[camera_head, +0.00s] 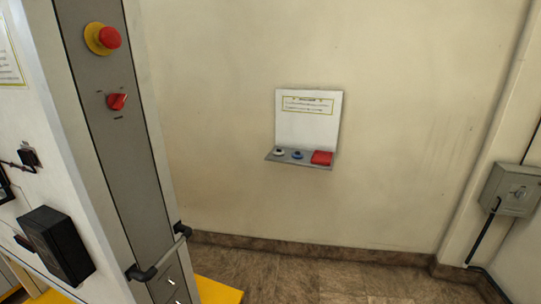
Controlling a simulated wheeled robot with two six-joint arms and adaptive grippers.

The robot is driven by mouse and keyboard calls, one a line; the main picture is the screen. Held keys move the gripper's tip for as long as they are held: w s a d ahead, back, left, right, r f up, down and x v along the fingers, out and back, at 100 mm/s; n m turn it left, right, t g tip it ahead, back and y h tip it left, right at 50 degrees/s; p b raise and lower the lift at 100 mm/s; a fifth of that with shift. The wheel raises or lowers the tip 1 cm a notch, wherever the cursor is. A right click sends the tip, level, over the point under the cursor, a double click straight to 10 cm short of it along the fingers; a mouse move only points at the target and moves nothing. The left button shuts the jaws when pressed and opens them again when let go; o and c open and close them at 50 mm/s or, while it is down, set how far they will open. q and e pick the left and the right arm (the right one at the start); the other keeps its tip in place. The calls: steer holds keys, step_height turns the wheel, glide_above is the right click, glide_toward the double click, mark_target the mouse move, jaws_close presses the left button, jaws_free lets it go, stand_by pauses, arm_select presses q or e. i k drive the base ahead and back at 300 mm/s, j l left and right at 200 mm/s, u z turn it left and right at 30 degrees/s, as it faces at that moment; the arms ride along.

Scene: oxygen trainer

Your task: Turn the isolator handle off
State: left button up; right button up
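I cannot tell from the labels which of the two is the isolator handle. Neither of my grippers is in view, and nothing touches either handle.
A red mushroom button (109,38) on a yellow ring sits above the red handle. A small wall shelf (270,157) holds a white item, a blue item and a red block (321,157). A grab bar (165,257) juts from the machine. The brown floor (330,282) ahead is clear.

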mark_target(520, 195)
steer(key=z, duration=1.6)
steer(key=i+j+u, duration=0.1)
steer(key=i+j, duration=0.2)
steer(key=i, duration=0.8)
steer(key=i+j+u, duration=0.15)
steer(key=i, duration=0.95)
steer(key=i+j+u, duration=0.1)
steer(key=i, duration=1.05)
